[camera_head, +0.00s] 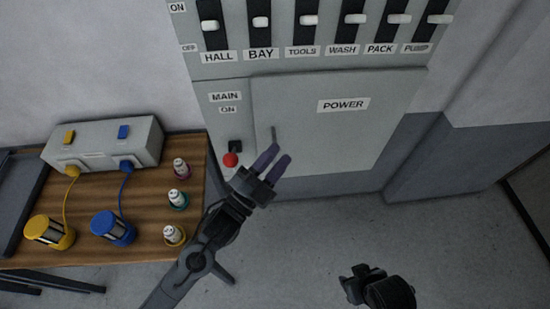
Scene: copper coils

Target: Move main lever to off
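The main lever shows as a red knob (230,160) below a black mount (235,146) on the left side of the grey power cabinet (335,140). A "MAIN" label (226,97) and an "ON" label (228,110) are above it. No "OFF" label for this lever shows. My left gripper (280,154) is right of the red knob, apart from it in the picture. Its two purple-grey fingers are parted with nothing between them. My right gripper (357,280) is low at the right, over the floor; its finger gap is not clear.
A thin door handle (274,134) is close to my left fingertips. Six white-knobbed switches, including HALL (210,25), line the panel above. A wooden table (140,205) at left holds a grey box (105,144), yellow and blue plugs, and small bottles (178,198).

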